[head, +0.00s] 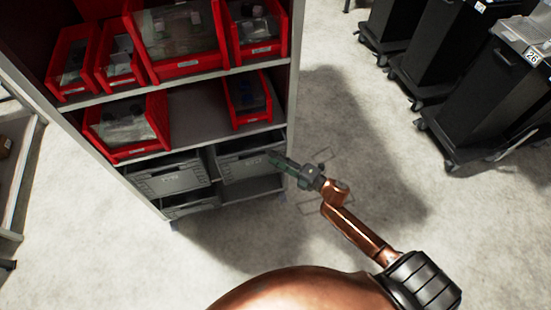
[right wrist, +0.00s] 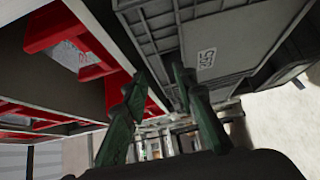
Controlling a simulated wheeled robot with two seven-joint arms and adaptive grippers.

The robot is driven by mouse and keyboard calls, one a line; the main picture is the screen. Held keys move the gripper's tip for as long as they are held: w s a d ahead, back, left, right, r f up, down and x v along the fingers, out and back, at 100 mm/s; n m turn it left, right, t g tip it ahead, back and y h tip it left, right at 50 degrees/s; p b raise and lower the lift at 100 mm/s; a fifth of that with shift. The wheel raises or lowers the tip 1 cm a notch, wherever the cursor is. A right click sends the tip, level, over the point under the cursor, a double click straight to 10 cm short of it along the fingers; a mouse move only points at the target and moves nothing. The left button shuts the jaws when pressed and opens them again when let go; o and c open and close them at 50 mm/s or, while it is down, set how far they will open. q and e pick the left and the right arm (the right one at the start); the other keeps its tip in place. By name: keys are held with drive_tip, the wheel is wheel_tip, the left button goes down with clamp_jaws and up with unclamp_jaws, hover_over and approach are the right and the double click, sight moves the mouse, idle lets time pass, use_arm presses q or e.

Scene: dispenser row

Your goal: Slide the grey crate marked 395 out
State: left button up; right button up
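Grey crates stand in the lower part of the shelf unit: a left crate (head: 168,178), a right crate (head: 250,162) and one lower down (head: 192,207). Their markings are too small to read in the head view. In the right wrist view a grey crate (right wrist: 206,85) fills the upper right, with a sideways marking that looks like 395 but is not sharp. My right gripper (head: 277,157) is at the front of the right crate, near its right end. My left gripper is not in view.
Red bins (head: 125,125) with contents fill the shelves above. The shelf unit's right side post (head: 294,75) is close to my right gripper. Black wheeled carts (head: 470,95) stand at the right. The floor (head: 330,110) between is clear.

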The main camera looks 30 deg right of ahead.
sight(259, 150)
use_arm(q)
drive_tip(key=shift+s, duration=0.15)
use_arm(e)
drive_tip(key=shift+a+r+n, duration=0.2)
drive_tip(key=shift+r+n, duration=0.1)
drive_tip(key=shift+r, duration=0.05)
drive_tip(key=shift+w, duration=0.1)
drive_tip(key=b+x, duration=0.1)
drive_tip(key=x, duration=0.5)
drive_tip(key=shift+w+a+b, duration=0.25)
drive_tip(key=shift+w+b, duration=0.1)
drive_tip(key=shift+b, duration=0.05)
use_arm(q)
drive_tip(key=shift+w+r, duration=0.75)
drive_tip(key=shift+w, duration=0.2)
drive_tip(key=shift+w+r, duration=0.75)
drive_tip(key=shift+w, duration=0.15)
use_arm(e)
drive_tip(key=shift+w+a, duration=0.2)
drive_tip(key=shift+w, duration=0.2)
drive_tip(key=shift+c, duration=0.6)
clamp_jaws()
